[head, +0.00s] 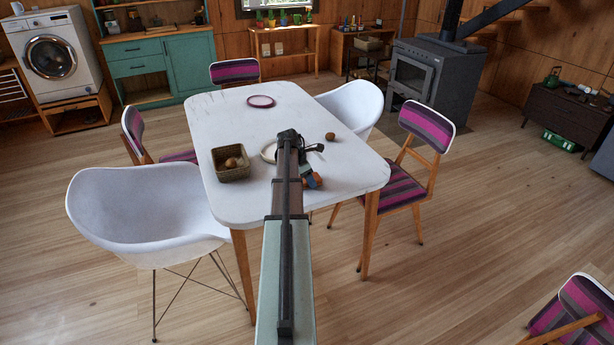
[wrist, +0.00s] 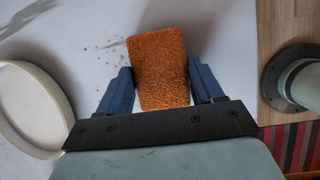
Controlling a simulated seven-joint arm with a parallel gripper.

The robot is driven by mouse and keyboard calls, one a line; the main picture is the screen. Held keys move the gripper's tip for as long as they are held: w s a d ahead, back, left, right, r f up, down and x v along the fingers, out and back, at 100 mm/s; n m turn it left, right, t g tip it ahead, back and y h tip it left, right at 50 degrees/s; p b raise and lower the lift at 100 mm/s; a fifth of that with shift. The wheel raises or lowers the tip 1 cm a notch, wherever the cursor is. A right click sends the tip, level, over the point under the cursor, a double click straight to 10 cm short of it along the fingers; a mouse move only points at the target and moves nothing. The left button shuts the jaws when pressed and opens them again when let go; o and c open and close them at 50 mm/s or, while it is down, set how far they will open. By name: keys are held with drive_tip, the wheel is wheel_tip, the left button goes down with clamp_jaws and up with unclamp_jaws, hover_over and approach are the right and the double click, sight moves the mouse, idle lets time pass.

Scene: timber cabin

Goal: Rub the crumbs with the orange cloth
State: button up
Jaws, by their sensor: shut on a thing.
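The orange cloth (wrist: 160,52) is a rough, block-like rectangle held between the two blue fingers of my gripper (wrist: 159,74) in the wrist view. The crumbs (wrist: 110,55) are small brown specks on the white table, just left of the cloth and apart from it. I cannot tell whether the cloth touches the tabletop. In the head view my gripper (head: 314,179) is over the near right part of the table, partly hidden by my arm. The crumbs cannot be made out there.
The white table (head: 225,125) carries a pale round dish (wrist: 62,95) left of my gripper, a wicker basket (head: 232,175) holding brown items, a brown round item (head: 330,136) and a purple-rimmed plate (head: 261,101). Chairs surround it. The far tabletop is mostly clear.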

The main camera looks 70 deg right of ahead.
sight(316, 176)
drive_tip(key=shift+w+d+r, duration=0.15)
drive_tip(key=shift+w+d, duration=1.25)
drive_tip(key=shift+d, duration=0.05)
drive_tip(key=shift+w+d+f, duration=0.15)
drive_tip(key=shift+w+d, duration=1.1)
drive_tip(key=shift+w+d+f, duration=0.15)
drive_tip(key=shift+w+d, duration=1.05)
drive_tip(key=shift+s+d, duration=1)
drive_tip(key=shift+s, duration=0.1)
drive_tip(key=shift+s+a+r, duration=0.2)
drive_tip(key=shift+s+a, duration=1.1)
drive_tip(key=shift+s+a+f, duration=0.15)
drive_tip(key=shift+s+a, duration=1.2)
drive_tip(key=shift+a, duration=0.1)
drive_tip(key=shift+s+a, duration=1.1)
drive_tip(key=shift+s, duration=0.05)
drive_tip(key=shift+d, duration=0.1)
